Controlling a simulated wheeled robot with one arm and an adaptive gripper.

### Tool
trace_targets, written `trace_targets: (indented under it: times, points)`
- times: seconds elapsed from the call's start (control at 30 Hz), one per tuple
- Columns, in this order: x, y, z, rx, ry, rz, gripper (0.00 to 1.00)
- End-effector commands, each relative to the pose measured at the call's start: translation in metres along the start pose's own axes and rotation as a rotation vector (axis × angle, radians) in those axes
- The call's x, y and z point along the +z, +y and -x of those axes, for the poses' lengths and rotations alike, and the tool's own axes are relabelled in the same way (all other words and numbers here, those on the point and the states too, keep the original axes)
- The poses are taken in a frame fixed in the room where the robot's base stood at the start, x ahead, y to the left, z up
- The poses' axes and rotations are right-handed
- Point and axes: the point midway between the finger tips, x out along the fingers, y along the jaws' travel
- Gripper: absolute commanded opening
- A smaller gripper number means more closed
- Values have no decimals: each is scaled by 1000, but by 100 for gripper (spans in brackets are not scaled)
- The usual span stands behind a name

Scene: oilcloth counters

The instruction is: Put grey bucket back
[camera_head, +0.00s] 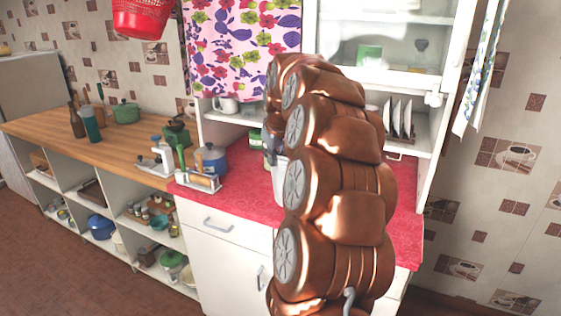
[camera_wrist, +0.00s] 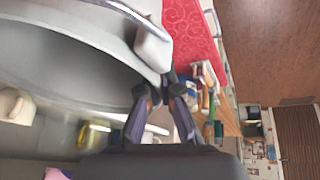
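The grey bucket (camera_wrist: 60,62) fills the upper left of the wrist view, very close, with its open inside facing the camera. A metal wire handle with a pale grip (camera_wrist: 152,45) shows at its upper edge. My gripper (camera_wrist: 160,88) has its two dark fingers close together at the bucket's rim, one on each side of it, and looks shut on the rim. The exact contact is small and partly hidden. In the head view my copper-coloured arm covers the gripper, and only a pale sliver (camera_head: 280,168) that may be the bucket shows beside it.
The red counter (camera_head: 245,182) holds a blue pot (camera_head: 211,158) and a utensil rack (camera_head: 198,180) to the left of my arm. A wooden-topped shelf unit (camera_head: 100,148) stands further left. A white cupboard with a dish rack (camera_head: 398,120) is behind. Brown floor is free at lower left.

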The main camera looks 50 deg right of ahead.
Motion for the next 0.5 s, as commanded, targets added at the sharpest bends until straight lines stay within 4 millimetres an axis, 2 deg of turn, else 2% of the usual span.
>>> trace_targets:
  times: [0.1,0.5]
  points:
    - [-3,14,-2,2,2,-3,0]
    - [-5,29,-8,1,-1,-3,0]
